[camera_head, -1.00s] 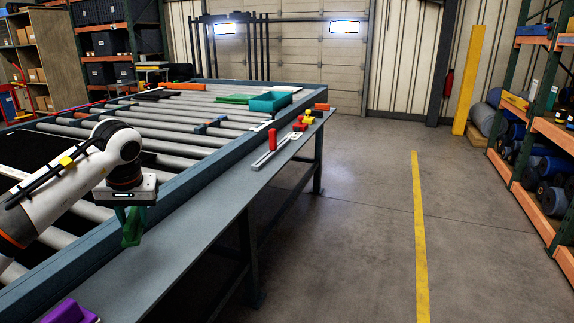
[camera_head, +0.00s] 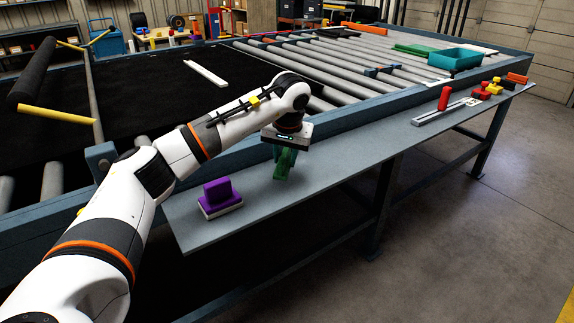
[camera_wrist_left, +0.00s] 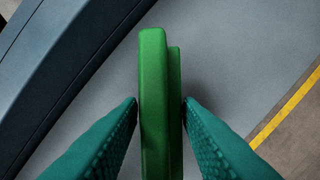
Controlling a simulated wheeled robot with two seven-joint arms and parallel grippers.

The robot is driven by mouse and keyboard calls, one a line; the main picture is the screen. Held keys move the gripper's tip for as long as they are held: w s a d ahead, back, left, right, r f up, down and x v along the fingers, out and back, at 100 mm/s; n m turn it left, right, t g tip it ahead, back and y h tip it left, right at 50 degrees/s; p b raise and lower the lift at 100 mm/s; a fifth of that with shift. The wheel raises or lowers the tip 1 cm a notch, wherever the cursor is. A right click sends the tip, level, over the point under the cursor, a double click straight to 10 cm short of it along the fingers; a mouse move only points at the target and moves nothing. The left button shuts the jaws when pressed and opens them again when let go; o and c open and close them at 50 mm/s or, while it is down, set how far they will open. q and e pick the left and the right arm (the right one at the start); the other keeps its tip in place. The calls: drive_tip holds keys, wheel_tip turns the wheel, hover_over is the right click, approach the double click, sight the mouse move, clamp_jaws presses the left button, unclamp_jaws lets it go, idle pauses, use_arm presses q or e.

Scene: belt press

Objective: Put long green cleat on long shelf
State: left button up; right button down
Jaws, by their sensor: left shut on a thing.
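My left gripper (camera_head: 286,160) is over the long grey shelf (camera_head: 330,165) beside the conveyor. In the left wrist view its two teal fingers (camera_wrist_left: 158,105) are shut on the long green cleat (camera_wrist_left: 154,90). The cleat also shows below the gripper in the head view, as a dark green piece (camera_head: 285,168). The shelf surface (camera_wrist_left: 240,60) lies beneath the cleat in the wrist view. I cannot tell whether the cleat touches it. My right gripper is not in view.
A purple block with a pale base (camera_head: 222,197) stands on the shelf left of the gripper. A red-handled tool (camera_head: 444,100) and yellow and red pieces (camera_head: 487,92) lie at the shelf's far end. A teal tray (camera_head: 454,60) sits on the rollers. The shelf's middle is clear.

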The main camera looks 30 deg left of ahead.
sight(285, 167)
use_arm(q)
drive_tip(key=shift+f, duration=1.55)
drive_tip(key=shift+f, duration=0.15)
drive_tip(key=o, duration=1)
drive_tip(key=shift+r, duration=0.25)
drive_tip(key=v, duration=1.2)
drive_tip(key=shift+f, duration=0.2)
